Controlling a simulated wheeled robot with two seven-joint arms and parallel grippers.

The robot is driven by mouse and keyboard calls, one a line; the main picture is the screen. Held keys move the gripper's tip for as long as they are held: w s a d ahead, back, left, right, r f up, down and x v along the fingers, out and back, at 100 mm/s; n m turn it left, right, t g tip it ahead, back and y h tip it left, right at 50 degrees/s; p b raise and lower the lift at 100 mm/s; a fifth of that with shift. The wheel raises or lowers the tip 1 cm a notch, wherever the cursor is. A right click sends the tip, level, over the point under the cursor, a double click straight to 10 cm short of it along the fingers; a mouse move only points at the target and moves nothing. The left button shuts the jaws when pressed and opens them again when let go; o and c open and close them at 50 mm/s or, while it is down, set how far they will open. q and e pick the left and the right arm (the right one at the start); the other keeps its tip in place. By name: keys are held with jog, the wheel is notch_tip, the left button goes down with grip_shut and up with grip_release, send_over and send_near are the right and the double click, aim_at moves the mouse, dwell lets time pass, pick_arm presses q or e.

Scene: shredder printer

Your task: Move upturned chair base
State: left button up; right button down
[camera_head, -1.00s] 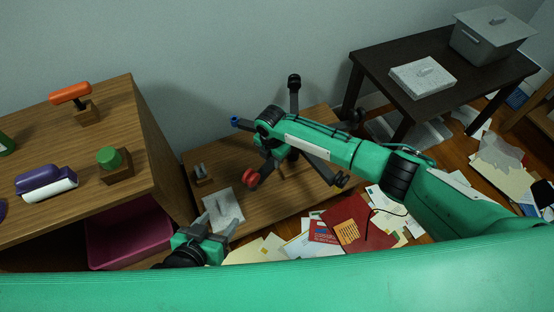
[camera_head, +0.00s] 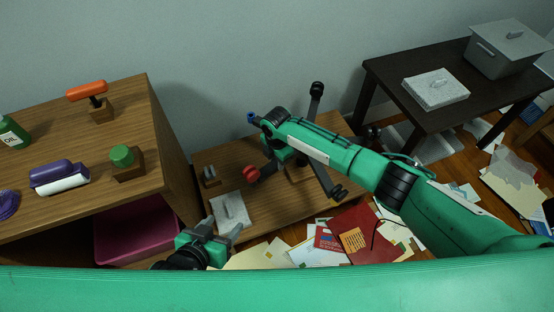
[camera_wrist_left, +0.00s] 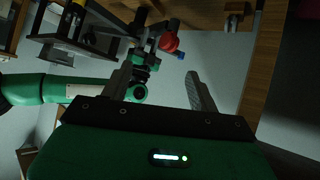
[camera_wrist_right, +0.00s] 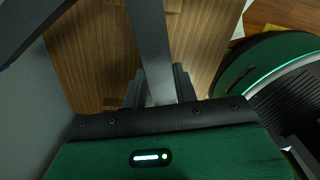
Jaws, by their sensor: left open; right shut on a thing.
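The upturned chair base is a dark star of spokes (camera_head: 321,174) with coloured casters, over the low wooden table in the head view. A red caster (camera_head: 253,173), a blue caster (camera_head: 251,117) and dark casters show; my right arm hides its middle. In the right wrist view my right gripper (camera_wrist_right: 159,80) is shut on one grey spoke (camera_wrist_right: 148,30). My left gripper (camera_head: 220,230) is open and empty, low at the left front corner of the table, apart from the base. The left wrist view shows its spread fingers (camera_wrist_left: 160,76) with the red caster (camera_wrist_left: 169,42) beyond.
The low table (camera_head: 222,165) carries a grey plate (camera_head: 231,209) and a small clip-like object (camera_head: 210,175). A wooden cabinet (camera_head: 167,140) stands left, with a pink bin (camera_head: 135,235) below. Papers and a red folder (camera_head: 350,232) litter the floor. A dark table (camera_head: 385,68) stands right.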

jog(key=c, duration=1.1)
grip_release()
pick_arm(q)
jog(key=s+a+g+y+p, duration=0.2)
jog(key=s+a+g+p, duration=0.1)
jog(key=a, duration=0.3)
jog(key=shift+s+r+g+y, duration=0.15)
jog(key=shift+r+g+y, duration=0.15)
jog(key=shift+r+g, duration=0.15)
pick_arm(e)
jog(key=shift+r, duration=6.9)
pick_arm(q)
jog(key=shift+a, duration=0.1)
